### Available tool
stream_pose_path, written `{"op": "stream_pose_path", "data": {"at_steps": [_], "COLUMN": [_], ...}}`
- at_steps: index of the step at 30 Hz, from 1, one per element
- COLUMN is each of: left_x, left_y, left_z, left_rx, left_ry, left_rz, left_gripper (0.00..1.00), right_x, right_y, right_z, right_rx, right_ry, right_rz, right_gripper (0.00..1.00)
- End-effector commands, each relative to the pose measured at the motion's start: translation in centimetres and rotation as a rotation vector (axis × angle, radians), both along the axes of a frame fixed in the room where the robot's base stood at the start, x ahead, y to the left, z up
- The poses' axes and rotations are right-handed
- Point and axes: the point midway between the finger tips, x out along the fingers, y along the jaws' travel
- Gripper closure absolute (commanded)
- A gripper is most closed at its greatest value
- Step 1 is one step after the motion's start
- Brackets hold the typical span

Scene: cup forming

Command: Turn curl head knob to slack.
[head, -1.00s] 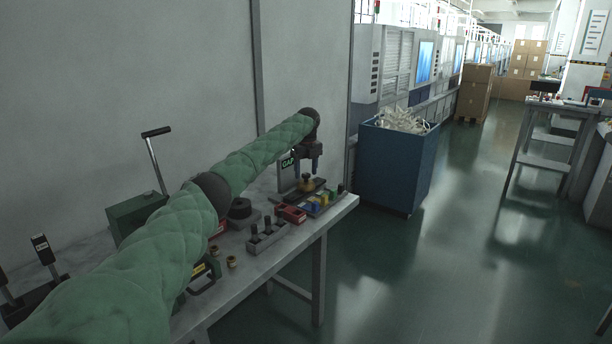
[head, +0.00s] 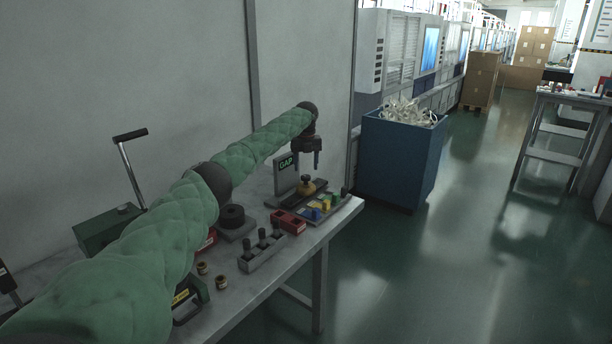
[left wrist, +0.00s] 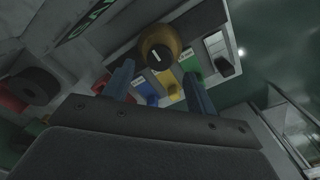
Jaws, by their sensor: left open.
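A rounded brass-coloured body with a dark knob (head: 306,179) stands on a dark base at the bench's far end, beside a green-lettered "GAP" display (head: 286,162). In the left wrist view the dark round knob (left wrist: 160,57) carries a short white mark and sits on the brass-coloured body (left wrist: 159,38). My left gripper (head: 306,162) points down, open and empty, just above the knob and apart from it. In the left wrist view its two blue-grey fingers (left wrist: 160,88) are spread, with the knob ahead of the gap between them. My right gripper is not in view.
Near the knob lie a tray of coloured pieces (head: 322,210) and a red box (head: 288,221). A grey block with black pegs (head: 261,252) and a black disc (head: 233,217) are closer.

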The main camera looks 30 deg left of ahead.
Motion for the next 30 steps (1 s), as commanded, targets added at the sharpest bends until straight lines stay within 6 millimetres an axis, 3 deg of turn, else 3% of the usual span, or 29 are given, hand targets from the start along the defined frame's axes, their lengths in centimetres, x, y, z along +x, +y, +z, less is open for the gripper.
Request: {"op": "stream_pose_path", "data": {"at_steps": [10, 23, 30], "left_x": [0.0, 0.0, 0.0], "left_y": [0.0, 0.0, 0.0], "left_z": [-4.6, -5.7, -5.6], "left_rx": [0.002, 0.001, 0.001], "left_ry": [0.001, 0.000, 0.000], "left_rz": [0.001, 0.001, 0.001], "left_gripper": [0.43, 0.43, 0.88], "right_x": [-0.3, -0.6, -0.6], "right_y": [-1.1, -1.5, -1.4], "right_z": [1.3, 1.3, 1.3], "right_rx": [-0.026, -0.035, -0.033], "right_ry": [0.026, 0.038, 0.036], "right_rz": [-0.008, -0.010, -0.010], "right_gripper": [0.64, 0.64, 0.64]}}
